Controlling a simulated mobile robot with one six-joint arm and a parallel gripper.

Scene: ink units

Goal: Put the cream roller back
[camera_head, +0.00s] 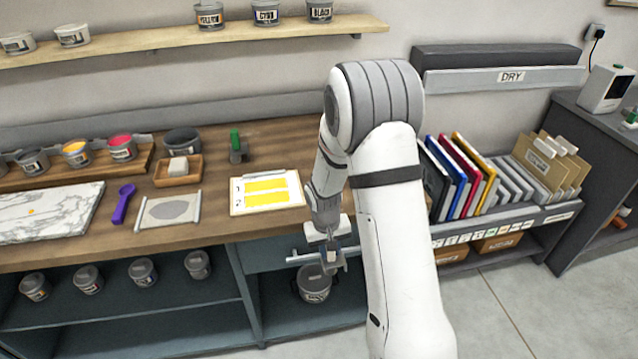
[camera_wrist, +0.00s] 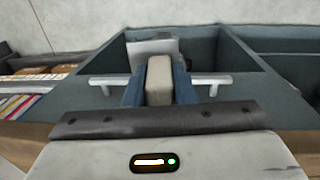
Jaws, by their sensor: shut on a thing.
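My gripper (camera_head: 331,258) is in front of the cabinet, below the worktop edge and at the drawer handle (camera_head: 297,257). In the wrist view its two blue fingers (camera_wrist: 160,88) are shut on a pale cream-grey piece (camera_wrist: 159,72), which I take for the cream roller. Only its end shows between the fingers; the rest is hidden. The grey handle bar (camera_wrist: 205,80) shows on both sides of the fingers. I cannot tell whether the roller or the fingers touch it.
A dark pot (camera_head: 315,290) stands in the compartment under the gripper. The worktop holds a yellow-striped sheet (camera_head: 267,192), a purple tool (camera_head: 122,204), a wooden tray (camera_head: 180,181), a marble slab (camera_head: 60,214) and ink tins. Folders (camera_head: 462,180) stand on the right. The floor in front is clear.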

